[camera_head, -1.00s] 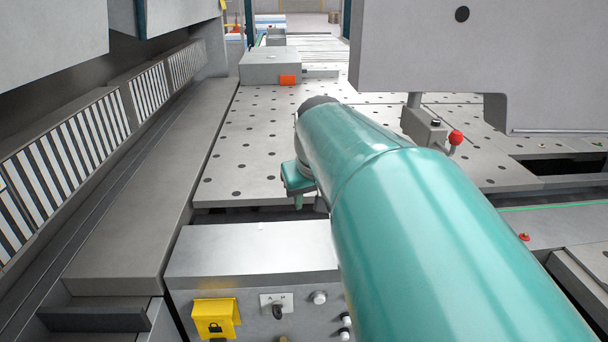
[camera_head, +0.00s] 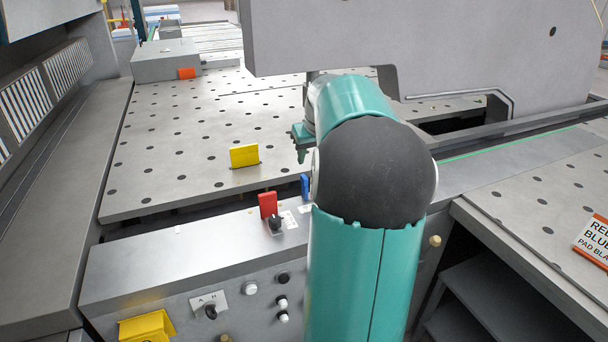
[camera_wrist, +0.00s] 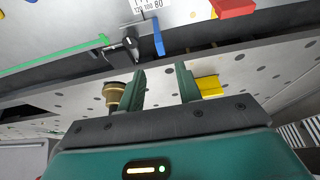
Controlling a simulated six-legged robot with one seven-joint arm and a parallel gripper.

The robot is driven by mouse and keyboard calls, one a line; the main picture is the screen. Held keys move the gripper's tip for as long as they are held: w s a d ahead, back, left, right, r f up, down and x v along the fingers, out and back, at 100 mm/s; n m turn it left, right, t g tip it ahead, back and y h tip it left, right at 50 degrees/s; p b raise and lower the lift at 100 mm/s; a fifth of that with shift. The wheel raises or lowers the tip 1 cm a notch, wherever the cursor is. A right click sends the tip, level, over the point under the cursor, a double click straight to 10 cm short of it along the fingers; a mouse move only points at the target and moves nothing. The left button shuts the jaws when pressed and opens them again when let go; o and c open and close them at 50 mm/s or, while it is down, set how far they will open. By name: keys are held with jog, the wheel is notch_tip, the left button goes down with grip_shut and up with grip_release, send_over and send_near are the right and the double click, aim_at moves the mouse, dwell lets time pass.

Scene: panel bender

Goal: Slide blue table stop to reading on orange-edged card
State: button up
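The blue table stop (camera_head: 305,187) is a small upright tab beside the red stop, partly hidden by my arm. In the wrist view the blue stop (camera_wrist: 158,37) stands just beyond the fingertips, near a white scale label (camera_wrist: 150,6) with numbers 120, 100 and 80. The orange-edged card (camera_head: 594,240) lies at the right edge and is cut off; "RED", "BLUE" and "PAD BLA" show, but no reading is visible. My gripper (camera_wrist: 161,70) is open and empty, its dark green fingers apart. In the head view my gripper (camera_head: 302,148) is partly hidden behind my arm.
A red stop (camera_head: 268,205) and black knob (camera_head: 275,223) stand on the front ledge. A yellow stop (camera_head: 244,155) stands on the perforated table (camera_head: 180,130). A large grey machine part (camera_head: 420,40) overhangs the back right. The control box (camera_head: 180,255) fills the front.

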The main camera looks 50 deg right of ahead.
aim_at(304, 177)
jog(key=x, duration=0.9)
jog(key=shift+f, duration=0.1)
jog(key=shift+a, duration=0.1)
grip_shut()
